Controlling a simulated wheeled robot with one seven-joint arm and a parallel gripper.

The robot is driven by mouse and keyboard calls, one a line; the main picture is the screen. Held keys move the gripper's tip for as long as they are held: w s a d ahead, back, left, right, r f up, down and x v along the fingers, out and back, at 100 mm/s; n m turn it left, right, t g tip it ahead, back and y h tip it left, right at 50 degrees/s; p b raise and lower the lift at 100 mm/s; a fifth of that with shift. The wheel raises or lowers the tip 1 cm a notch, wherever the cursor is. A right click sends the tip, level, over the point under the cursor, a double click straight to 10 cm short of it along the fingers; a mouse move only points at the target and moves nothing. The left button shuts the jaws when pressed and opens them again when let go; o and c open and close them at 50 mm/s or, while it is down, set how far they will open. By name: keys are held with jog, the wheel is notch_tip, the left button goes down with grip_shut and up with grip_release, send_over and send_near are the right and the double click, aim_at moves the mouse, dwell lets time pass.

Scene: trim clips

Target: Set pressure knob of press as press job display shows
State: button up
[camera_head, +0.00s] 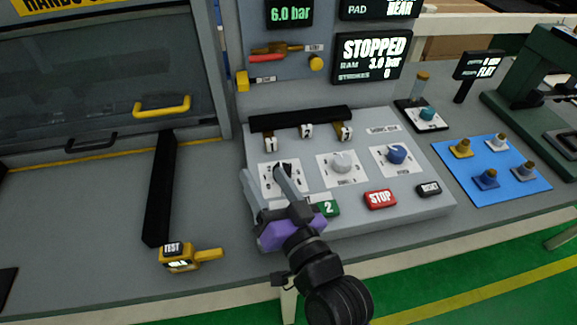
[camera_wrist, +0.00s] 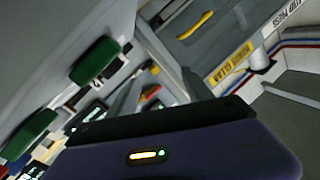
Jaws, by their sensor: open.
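The press control panel (camera_head: 405,208) has three dial plates. My gripper (camera_head: 284,175), on its purple body, is over the left dial plate (camera_head: 266,183) and hides its knob, so I cannot tell whether the fingers are around it or touching it. My gripper is open. The middle dial has a pale knob (camera_head: 342,162) and the right dial has a blue knob (camera_head: 396,154). A black display (camera_head: 371,57) reads STOPPED, RAM 3.0 bar, STROKES 0. Another display (camera_head: 289,13) reads 6.0 bar. The wrist view shows my purple gripper body (camera_wrist: 180,153) in front.
A green button marked 2 (camera_head: 327,208) sits close to my gripper, with a red STOP button (camera_head: 380,199) to its right. A yellow TEST device (camera_head: 181,258) lies left; a blue mat (camera_head: 512,186) with pegs lies right.

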jog(key=w+a+n+g+y, duration=0.35)
jog(key=a+g, duration=0.25)
jog(key=a, duration=0.4)
jog(key=n+g+h+p, duration=0.2)
jog(key=n+g+h, duration=0.4)
jog(key=g+h, duration=0.55)
send_near(282, 164)
jog(key=s+a+t, duration=0.1)
jog(key=s+a+f+t+h, duration=0.1)
jog(key=s, duration=0.1)
jog(key=shift+m+h, duration=0.25)
jog(key=shift+h, duration=0.05)
jog(key=shift+d, duration=0.25)
jog(key=shift+w+f+p, duration=0.1)
jog(key=shift+f+p, duration=0.45)
jog(key=shift+f, duration=3.2)
grip_shut()
